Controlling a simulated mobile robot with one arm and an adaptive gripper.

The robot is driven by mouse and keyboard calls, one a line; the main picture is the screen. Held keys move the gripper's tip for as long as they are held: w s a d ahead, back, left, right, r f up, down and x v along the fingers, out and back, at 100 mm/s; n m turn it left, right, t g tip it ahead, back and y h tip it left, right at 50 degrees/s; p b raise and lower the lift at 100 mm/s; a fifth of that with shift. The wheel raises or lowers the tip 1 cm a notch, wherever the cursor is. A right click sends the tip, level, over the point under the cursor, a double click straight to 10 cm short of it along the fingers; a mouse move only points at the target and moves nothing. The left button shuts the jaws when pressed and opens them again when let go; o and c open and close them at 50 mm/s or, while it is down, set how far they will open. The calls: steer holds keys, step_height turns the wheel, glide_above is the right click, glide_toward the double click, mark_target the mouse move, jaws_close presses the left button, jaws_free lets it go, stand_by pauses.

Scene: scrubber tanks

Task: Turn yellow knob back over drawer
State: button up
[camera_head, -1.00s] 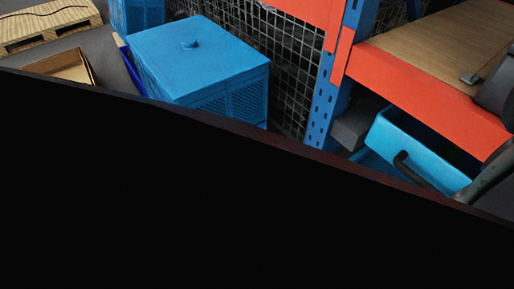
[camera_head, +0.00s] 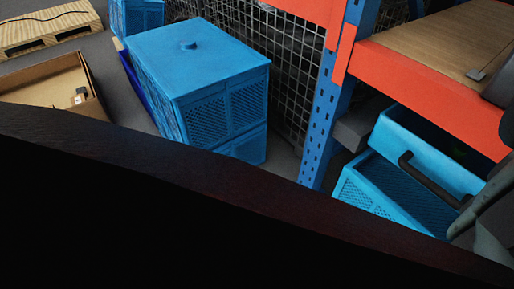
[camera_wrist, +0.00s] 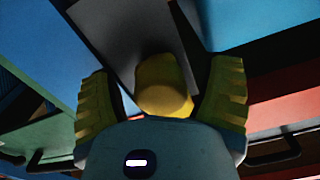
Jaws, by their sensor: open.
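A yellow knob (camera_wrist: 163,88) with a rounded end shows in the middle of the wrist view. My gripper (camera_wrist: 164,68) is open, with one ridged yellowish finger on each side of the knob. Gaps show between the knob and both fingers, so I see no grip on it. The lower part of the knob is hidden behind my gripper's body. In the wrist view, a green front with a black handle (camera_wrist: 38,158) is at the lower left. I cannot tell which drawer the knob sits over. The knob is not seen in the head view.
In the head view, a blue bin with a dark handle (camera_head: 428,180) is under an orange-edged wooden shelf (camera_head: 425,40). Blue crates (camera_head: 200,75) stand left of the blue post (camera_head: 327,115). A cardboard box (camera_head: 45,88) and a pallet (camera_head: 45,28) lie at left.

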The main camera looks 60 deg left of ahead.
steer(key=shift+w, duration=0.2)
steer(key=shift+c, duration=0.2)
steer(key=c, duration=1.3)
steer(key=shift+o, duration=0.2)
